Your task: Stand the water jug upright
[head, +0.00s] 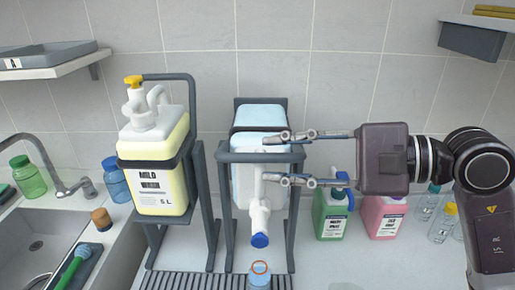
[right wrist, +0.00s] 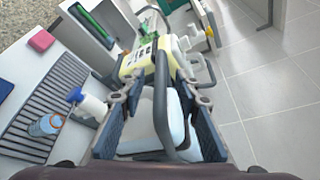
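The water jug (head: 246,185) is pale blue-white and lies tipped forward in a dark tilting cradle (head: 229,157). Its white spout with a blue tip (head: 260,240) points down, above a small clear bottle with an orange rim (head: 259,280). My right gripper (head: 275,159) reaches in from the right, its fingers spread apart at the front of the jug. In the right wrist view the jug (right wrist: 176,120) and a dark cradle bar show between the open fingers (right wrist: 158,92); I cannot tell whether they touch. My left gripper is not in view.
A yellow "Mild Wash" jug (head: 160,180) stands upright in a similar cradle at left. A slatted drain grille (head: 200,281) lies in front. A sink (head: 40,245) is at far left.

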